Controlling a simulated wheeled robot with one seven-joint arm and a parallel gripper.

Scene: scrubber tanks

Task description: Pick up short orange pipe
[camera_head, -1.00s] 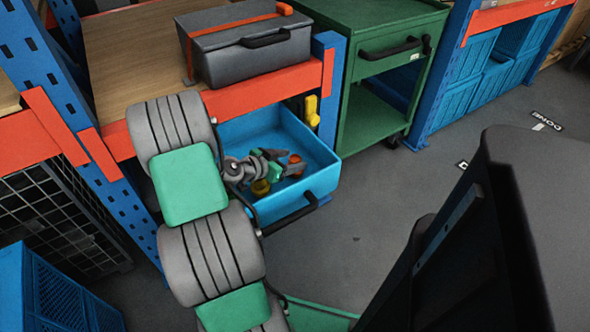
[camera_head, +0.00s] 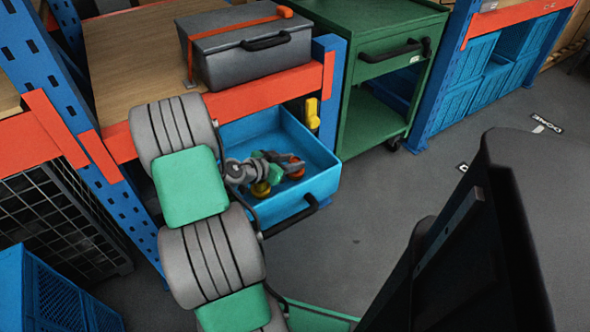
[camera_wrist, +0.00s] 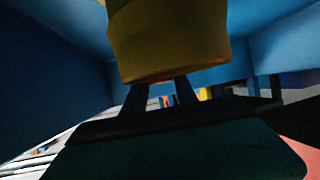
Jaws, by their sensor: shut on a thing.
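The short orange pipe (camera_head: 298,174) is in the open blue drawer (camera_head: 325,176), in the head view. My gripper (camera_head: 292,166) reaches into the drawer from the left and is shut on the pipe. The fingers cover its middle, so orange shows above and below them. A yellow piece (camera_head: 261,188) is below my gripper, near its wrist side. In the wrist view a large yellow piece (camera_wrist: 170,45) is close to the camera and hides much of the space ahead of my fingers (camera_wrist: 160,95). I cannot make out the orange pipe there.
The drawer is under a wooden bench (camera_head: 130,60) with an orange beam (camera_head: 265,92). A grey toolbox (camera_head: 248,55) stands on the bench. A green cabinet (camera_head: 375,100) stands to the right. Blue crates (camera_head: 60,290) are at the lower left. Floor in front of the drawer is clear.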

